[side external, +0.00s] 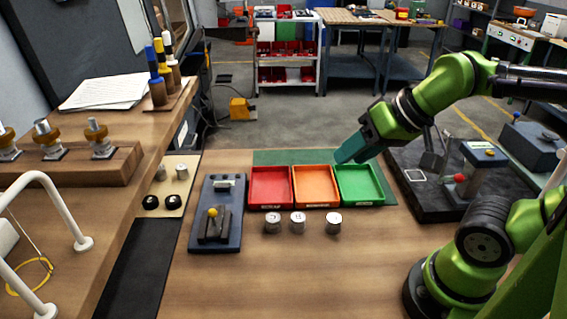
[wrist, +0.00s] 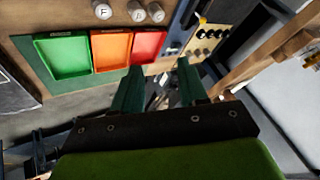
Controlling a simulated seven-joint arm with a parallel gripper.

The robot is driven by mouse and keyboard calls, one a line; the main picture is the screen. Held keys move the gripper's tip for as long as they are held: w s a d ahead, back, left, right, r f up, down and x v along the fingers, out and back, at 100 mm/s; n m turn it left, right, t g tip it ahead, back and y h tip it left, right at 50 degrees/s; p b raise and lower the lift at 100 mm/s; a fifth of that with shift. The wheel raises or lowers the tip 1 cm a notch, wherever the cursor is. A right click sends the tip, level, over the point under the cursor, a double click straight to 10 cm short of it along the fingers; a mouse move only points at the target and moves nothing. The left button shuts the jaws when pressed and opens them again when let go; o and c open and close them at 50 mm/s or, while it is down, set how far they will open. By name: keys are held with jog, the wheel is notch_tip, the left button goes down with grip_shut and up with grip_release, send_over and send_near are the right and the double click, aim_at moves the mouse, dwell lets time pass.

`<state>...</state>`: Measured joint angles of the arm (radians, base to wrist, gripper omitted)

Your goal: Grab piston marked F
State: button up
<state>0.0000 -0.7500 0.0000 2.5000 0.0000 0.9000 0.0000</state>
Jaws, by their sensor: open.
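Three silver pistons stand upright in a row on the wooden bench: a left one (side external: 273,222), a middle one (side external: 298,222) and a right one (side external: 334,222). Each has a dark mark on top. In the wrist view the piston (wrist: 102,12) nearest the green tray carries a mark that looks like F, but it is too small to be sure. The other two (wrist: 137,10) (wrist: 156,13) stand close together there, with unclear marks. My gripper (side external: 350,151) is above the back of the trays, behind the pistons; its fingers (wrist: 158,80) are open and empty.
Red (side external: 270,204), orange (side external: 316,204) and green (side external: 381,201) trays stand just behind the pistons. A dark fixture with a yellow knob (side external: 212,212) is at left. A black base with a red-knobbed device (side external: 460,178) is at right. The bench front is clear.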

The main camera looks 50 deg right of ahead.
jog(key=o, duration=0.5)
jog(key=g+h, duration=0.2)
jog(key=g, duration=0.5)
send_over(334, 217)
notch_tip(334, 217, down, 8)
jog(key=f, duration=1)
jog(key=shift+w+d+f, duration=0.2)
jog(key=shift+w+f, duration=0.05)
jog(key=shift+f, duration=0.05)
jog(key=f, duration=0.4)
jog(key=shift+s+a+f, duration=0.15)
jog(key=shift+s+a, duration=0.1)
jog(key=shift+s, duration=0.05)
jog(key=shift+f, duration=0.4)
